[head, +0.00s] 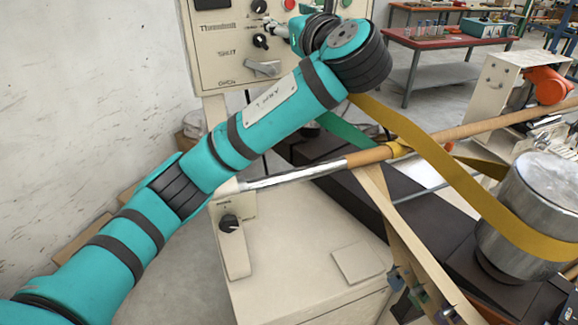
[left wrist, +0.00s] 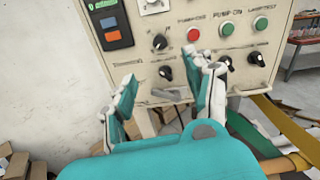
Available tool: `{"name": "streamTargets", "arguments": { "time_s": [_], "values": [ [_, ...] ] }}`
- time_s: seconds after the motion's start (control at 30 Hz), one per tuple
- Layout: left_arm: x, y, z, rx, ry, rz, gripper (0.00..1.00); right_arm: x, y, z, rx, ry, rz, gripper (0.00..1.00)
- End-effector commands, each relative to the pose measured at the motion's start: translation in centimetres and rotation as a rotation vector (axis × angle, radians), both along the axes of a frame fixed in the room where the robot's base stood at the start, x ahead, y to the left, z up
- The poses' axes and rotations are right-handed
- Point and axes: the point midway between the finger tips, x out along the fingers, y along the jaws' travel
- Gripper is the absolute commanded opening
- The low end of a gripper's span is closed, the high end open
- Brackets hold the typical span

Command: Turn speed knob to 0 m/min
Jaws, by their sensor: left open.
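The cream control panel (head: 215,45) stands at the upper left in the head view. It also fills the top of the left wrist view (left wrist: 130,60). It carries several black knobs, one at the upper middle (left wrist: 160,42), one below it (left wrist: 165,73) and two at the right (left wrist: 226,62) (left wrist: 256,58). Their labels are too blurred to tell which is the speed knob. My left gripper (head: 277,29) is in front of the panel, partly hidden by its wrist. In the left wrist view, its two fingers (left wrist: 172,78) are spread, with nothing held. My right gripper is not in view.
A red button (left wrist: 193,34) and green buttons (left wrist: 226,29) sit near the knobs. A lower cream box has another black knob (head: 229,223). A roller bar (head: 300,176), yellow strap (head: 450,170) and metal drum (head: 540,195) lie right of my arm. A red table (head: 440,42) stands behind.

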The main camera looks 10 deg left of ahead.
Motion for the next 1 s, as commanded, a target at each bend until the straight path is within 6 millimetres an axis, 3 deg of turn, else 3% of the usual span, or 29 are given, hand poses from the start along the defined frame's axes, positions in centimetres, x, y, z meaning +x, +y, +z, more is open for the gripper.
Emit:
{"name": "streamTargets", "arguments": {
  "time_s": [0.07, 0.5, 1.0],
  "values": [
    [-1.4, -1.1, -0.4, -0.001, -0.004, -0.005, 0.53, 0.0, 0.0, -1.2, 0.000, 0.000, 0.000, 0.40],
    [0.8, -0.8, -9.1, -0.246, 0.041, -0.063, 0.53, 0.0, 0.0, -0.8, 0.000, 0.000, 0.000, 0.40],
    [1.2, -0.8, -19.1, -0.542, 0.084, -0.077, 0.53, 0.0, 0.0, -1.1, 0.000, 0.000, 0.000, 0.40]
  ]
}}
